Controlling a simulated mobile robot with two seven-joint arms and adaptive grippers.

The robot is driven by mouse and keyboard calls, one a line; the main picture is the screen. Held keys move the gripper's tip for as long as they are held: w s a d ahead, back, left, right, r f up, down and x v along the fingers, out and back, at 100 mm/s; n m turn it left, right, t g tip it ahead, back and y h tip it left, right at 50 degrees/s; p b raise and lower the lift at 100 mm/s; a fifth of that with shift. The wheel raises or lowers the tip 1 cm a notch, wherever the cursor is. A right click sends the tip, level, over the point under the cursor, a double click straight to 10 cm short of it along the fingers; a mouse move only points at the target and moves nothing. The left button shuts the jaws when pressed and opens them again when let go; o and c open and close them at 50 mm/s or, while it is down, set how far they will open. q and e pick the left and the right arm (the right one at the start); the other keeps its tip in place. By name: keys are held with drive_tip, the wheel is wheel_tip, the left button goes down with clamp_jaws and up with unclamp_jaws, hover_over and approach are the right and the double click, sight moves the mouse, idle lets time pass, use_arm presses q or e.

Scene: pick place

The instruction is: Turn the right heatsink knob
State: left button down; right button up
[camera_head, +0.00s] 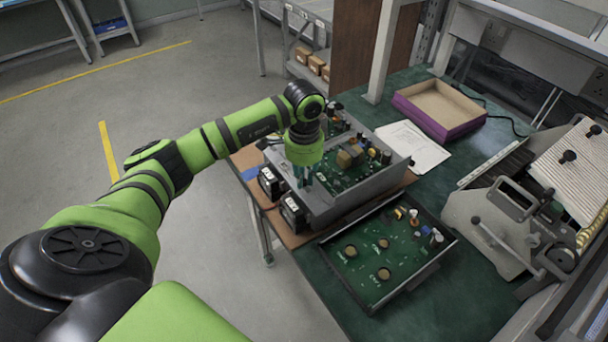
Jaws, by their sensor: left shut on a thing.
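A grey metal chassis (362,193) with a green circuit board inside stands on the bench. Two black box-shaped units, a left one (270,183) and a right one (295,214), are on its near-left side. My left gripper (303,180) points down at the chassis's near-left edge, by these units. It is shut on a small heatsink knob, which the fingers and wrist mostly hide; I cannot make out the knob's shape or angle. My right gripper is out of view.
A black open tray with a green board (412,275) lies in front of the chassis. Papers (412,147) and a purple-sided box (448,127) are behind. A metal fixture (490,230) stands at right. The green bench top (440,310) is clear at the front.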

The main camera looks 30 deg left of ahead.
sight(304, 181)
use_arm(q)
drive_tip(key=c, duration=1.2)
unclamp_jaws()
drive_tip(key=shift+f, duration=0.1)
drive_tip(key=shift+r, duration=0.2)
wheel_tip(304, 181, up, 7)
drive_tip(key=shift+r, duration=0.1)
